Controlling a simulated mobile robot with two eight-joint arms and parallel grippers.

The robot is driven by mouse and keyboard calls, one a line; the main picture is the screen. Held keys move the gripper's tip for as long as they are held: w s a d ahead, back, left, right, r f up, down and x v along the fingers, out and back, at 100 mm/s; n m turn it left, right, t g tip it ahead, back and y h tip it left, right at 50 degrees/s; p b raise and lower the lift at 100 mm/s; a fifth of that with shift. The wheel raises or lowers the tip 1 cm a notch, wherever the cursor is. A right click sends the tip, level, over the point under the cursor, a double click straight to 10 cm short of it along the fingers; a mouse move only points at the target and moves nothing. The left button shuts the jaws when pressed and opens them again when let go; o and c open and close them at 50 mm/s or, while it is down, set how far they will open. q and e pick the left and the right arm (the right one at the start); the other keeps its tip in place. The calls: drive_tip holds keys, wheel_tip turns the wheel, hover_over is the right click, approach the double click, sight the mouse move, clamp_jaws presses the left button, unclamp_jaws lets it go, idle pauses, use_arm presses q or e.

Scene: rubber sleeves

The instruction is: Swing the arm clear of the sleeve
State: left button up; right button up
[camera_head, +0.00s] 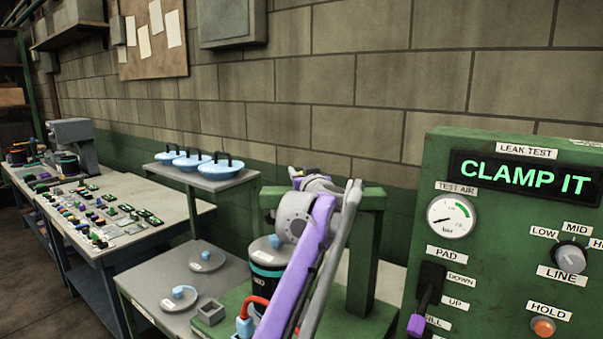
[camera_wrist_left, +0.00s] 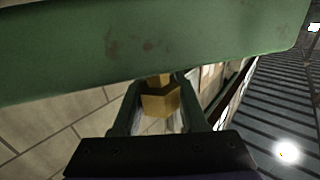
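The sleeve is hard to single out. A black cylinder with a teal rim and a pale cap (camera_head: 268,250) stands on the green fixture, partly behind my purple arm. The fixture's green crossbar (camera_head: 365,196) spans behind it on a post. My left arm reaches up across the fixture, and my left gripper (camera_wrist_left: 160,95) is mostly hidden in the head view. In the left wrist view its two fingers flank a brass hexagonal piece (camera_wrist_left: 160,100) just under a green beam (camera_wrist_left: 150,45). I cannot tell whether they grip it.
The green leak test panel (camera_head: 480,270) at right reads "CLAMP IT" and has a gauge, a lever with a purple end (camera_head: 418,322) and a knob. Blue lidded pans (camera_head: 220,170) stand on a raised shelf. Grey discs (camera_head: 192,298) lie on the bench. A cluttered bench stands at left.

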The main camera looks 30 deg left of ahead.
use_arm(q)
clamp_jaws()
idle(1.0)
